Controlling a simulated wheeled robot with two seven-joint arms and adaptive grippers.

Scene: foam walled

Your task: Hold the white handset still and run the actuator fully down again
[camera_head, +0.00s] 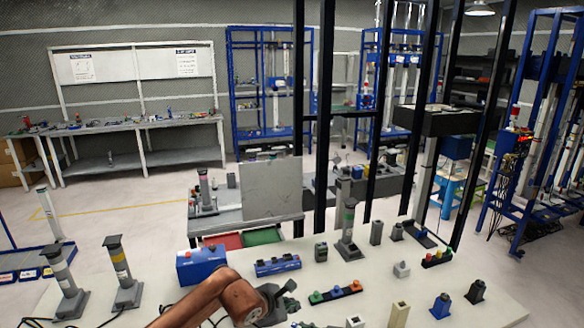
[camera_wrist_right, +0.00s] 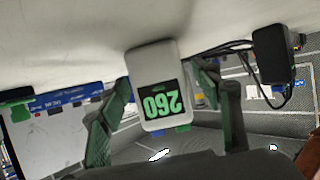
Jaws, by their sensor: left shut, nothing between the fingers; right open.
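The white handset (camera_wrist_right: 144,66) shows in the right wrist view, with a lit green display that reads 260 upside down. My right gripper (camera_wrist_right: 163,88) is open, its green fingers on either side of the handset; I cannot tell if either touches it. In the head view, several grey column actuators stand on the table: two at the left (camera_head: 63,272) (camera_head: 121,265) and a taller one (camera_head: 348,228) near the middle. I cannot tell which one the handset drives. My left gripper (camera_head: 275,303) is shut and empty, low over the table's near part.
The pale table (camera_head: 345,285) carries a blue box (camera_head: 200,264), a blue terminal strip (camera_head: 278,265), a row of coloured buttons (camera_head: 335,294) and small blocks. Black posts (camera_head: 326,120) rise behind. A black adapter (camera_wrist_right: 273,55) with a cable is right of the handset.

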